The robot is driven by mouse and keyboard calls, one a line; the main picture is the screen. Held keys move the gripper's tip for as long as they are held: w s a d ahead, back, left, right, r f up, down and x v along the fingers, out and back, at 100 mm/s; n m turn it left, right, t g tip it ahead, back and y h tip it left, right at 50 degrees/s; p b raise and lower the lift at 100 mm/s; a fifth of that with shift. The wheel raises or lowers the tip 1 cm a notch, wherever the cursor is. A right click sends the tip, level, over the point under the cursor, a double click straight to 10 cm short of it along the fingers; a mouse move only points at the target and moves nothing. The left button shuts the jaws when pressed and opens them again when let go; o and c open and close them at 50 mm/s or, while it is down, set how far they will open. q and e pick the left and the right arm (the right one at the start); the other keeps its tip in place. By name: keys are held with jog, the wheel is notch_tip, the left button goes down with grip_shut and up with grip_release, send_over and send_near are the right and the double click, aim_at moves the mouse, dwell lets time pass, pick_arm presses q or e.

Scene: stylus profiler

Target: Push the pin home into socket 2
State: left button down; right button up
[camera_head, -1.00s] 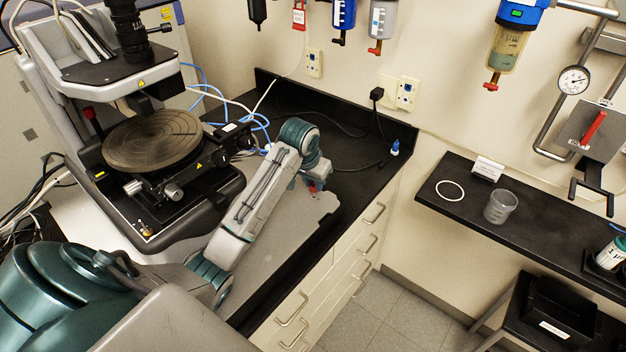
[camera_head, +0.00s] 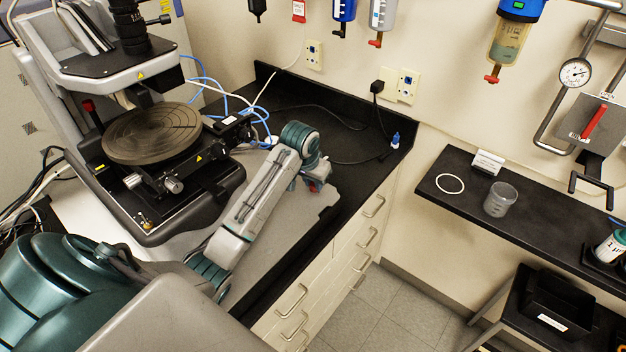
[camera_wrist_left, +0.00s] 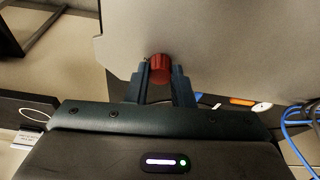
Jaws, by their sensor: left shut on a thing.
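My left gripper (camera_wrist_left: 160,85) is shut on a red cylindrical piece (camera_wrist_left: 160,66), held between the two fingertips in the left wrist view. I cannot tell whether this is the pin or its handle. In the head view my left gripper (camera_head: 316,186) is at the end of my left arm, over the bench's grey plate, and a bit of red shows there. The red piece lies close to a flat grey surface (camera_wrist_left: 220,35) in the wrist view. Socket 2 cannot be made out, and contact between pin and socket is hidden. My right gripper is not in view.
The profiler with its round stage (camera_head: 152,134) stands left of my arm. Blue and white cables lie behind my gripper. A small blue-capped bottle (camera_head: 395,141) stands at the bench's right edge. A shelf (camera_head: 445,160) with a clear beaker (camera_head: 499,200) is farther right.

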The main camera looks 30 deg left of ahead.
aim_at(313, 185)
pick_arm(q)
jog(key=c, duration=1.2)
grip_release()
jog(key=shift+c, duration=0.4)
jog(key=shift+r+p, duration=0.5)
jog(key=shift+r, duration=3.05)
